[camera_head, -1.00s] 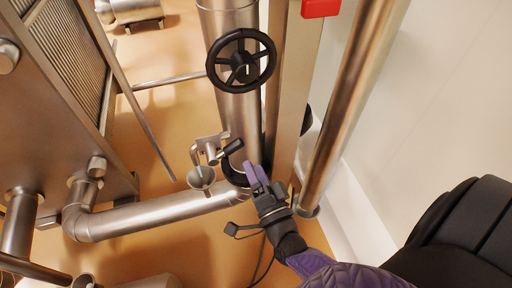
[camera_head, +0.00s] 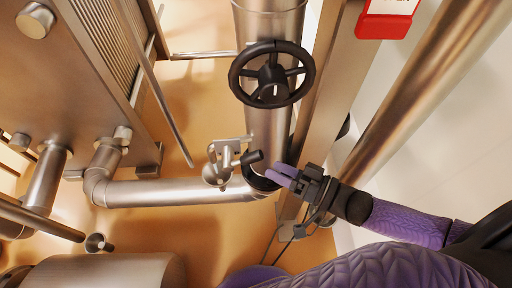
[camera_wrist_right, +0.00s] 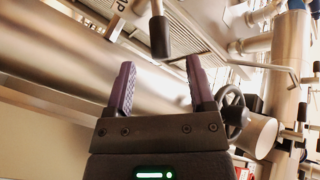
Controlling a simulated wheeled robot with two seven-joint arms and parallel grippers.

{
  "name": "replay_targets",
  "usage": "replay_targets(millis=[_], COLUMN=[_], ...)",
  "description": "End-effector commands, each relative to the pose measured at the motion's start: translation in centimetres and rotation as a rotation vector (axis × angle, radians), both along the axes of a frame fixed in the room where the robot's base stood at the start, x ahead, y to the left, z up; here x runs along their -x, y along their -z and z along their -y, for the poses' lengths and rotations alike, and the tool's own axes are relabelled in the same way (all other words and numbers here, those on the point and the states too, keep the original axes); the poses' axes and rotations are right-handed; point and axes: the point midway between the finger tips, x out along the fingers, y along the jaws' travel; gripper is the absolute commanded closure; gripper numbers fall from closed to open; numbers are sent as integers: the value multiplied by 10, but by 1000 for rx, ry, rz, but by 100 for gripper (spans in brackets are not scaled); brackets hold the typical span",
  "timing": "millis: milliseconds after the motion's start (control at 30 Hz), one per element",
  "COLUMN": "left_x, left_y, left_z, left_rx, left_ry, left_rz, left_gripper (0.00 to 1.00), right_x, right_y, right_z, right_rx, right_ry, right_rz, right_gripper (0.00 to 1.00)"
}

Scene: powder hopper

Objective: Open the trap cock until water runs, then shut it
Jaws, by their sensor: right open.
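The trap cock (camera_head: 228,157) is a small metal valve on a short pipe beside the vertical pipe. Its black handle (camera_head: 252,157) points right and slightly up. A small metal funnel (camera_head: 213,175) sits just below the cock, and no running water shows. My right gripper (camera_head: 277,172) is open just right of and below the handle. In the right wrist view, the handle (camera_wrist_right: 160,37) hangs ahead of my open right gripper (camera_wrist_right: 160,75), in line with the gap between the purple fingers and apparently not touching them. My left gripper is out of view.
A black handwheel (camera_head: 272,74) stands out from the vertical pipe above the cock. A horizontal pipe (camera_head: 180,192) runs left at the bottom. A post (camera_head: 310,110) and a slanting pipe (camera_head: 420,85) stand to the right. Ochre floor (camera_head: 200,110) shows behind.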

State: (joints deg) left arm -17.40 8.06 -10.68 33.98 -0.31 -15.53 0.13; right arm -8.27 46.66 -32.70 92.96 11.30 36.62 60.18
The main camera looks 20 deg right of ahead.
Motion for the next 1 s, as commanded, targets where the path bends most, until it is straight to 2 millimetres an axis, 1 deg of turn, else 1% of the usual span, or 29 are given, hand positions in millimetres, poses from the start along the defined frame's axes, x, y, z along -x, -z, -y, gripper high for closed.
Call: replay_targets(millis=[33,100,200,300,400,600,633,667,700,767,800,867,900,933,1000], left_x=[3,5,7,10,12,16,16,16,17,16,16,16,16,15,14], left_y=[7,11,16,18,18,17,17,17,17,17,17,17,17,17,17], left_z=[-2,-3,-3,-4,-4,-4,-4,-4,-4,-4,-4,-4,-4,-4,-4], left_rx=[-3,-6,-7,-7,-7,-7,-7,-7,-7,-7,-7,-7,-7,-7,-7], left_ry=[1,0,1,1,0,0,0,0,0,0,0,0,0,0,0], left_rz=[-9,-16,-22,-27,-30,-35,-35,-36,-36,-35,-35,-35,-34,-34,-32], left_gripper=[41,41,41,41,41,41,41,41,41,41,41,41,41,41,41], right_x=[-10,-23,-37,-47,-51,-51,-51,-51,-51,-51,-51,-51,-51,-51,-51], right_y=[3,4,3,2,1,0,0,0,0,0,0,0,0,0,0], right_z=[-9,-20,-34,-42,-45,-45,-45,-45,-45,-45,-45,-45,-45,-45,-45], right_rx=[-3,-3,-3,-1,-2,-2,-2,-2,-2,-1,0,0,0,0,0], right_ry=[0,1,1,3,3,3,3,3,3,3,4,4,4,4,4], right_rz=[5,3,3,3,2,2,2,2,2,2,2,2,2,2,2], right_gripper=[30,30,30,30,30,30,35,41,49,62,71,83,92,98,100])
